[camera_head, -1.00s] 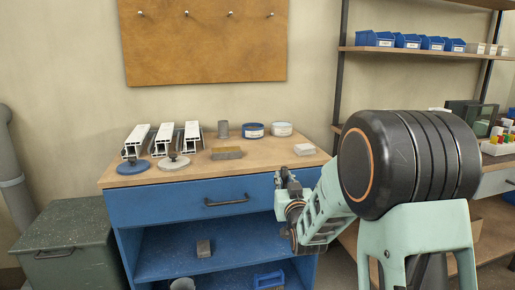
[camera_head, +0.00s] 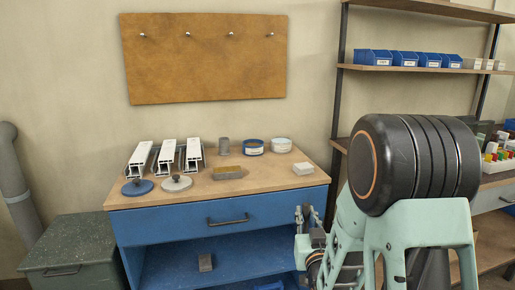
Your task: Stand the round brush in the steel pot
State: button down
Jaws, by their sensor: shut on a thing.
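My gripper (camera_head: 308,212) is in front of the bench's right end, by the blue drawer front, clear of the pot. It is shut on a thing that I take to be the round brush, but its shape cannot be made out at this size. No other brush shows.
White profiles (camera_head: 167,156) with a blue disc (camera_head: 137,187) and a pale disc (camera_head: 176,183) fill the bench's left. A tan block (camera_head: 229,173) lies in front of the pot.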

notch_tip(320, 180, up, 28)
jog(key=p, duration=2.6)
jog(key=shift+f, duration=0.25)
jog(key=shift+d, duration=0.1)
